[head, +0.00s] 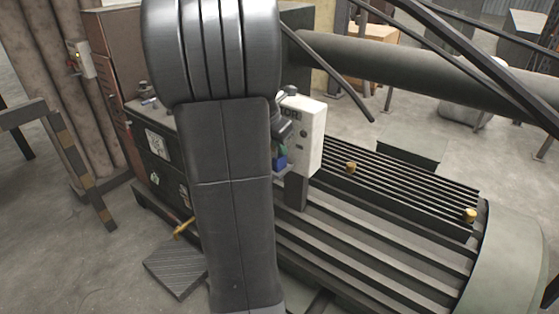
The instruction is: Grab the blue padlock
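A small blue thing (280,162), which looks like the blue padlock, shows just right of my arm in the head view. It is beside the lower left of a white control box (307,135) on the machine. My arm covers the area to its left, so part of it may be hidden. Dark grey parts show just above the blue thing at my arm's edge. I cannot tell whether they belong to my gripper or to the machine. No fingertips can be made out, nor whether anything is held.
A ribbed machine bed (390,230) fills the lower right, with yellow knobs (470,215) on it. A thick dark tube (410,75) crosses the upper right. A dark cabinet (155,155) stands left of my arm. A pedal plate (177,268) is on the floor.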

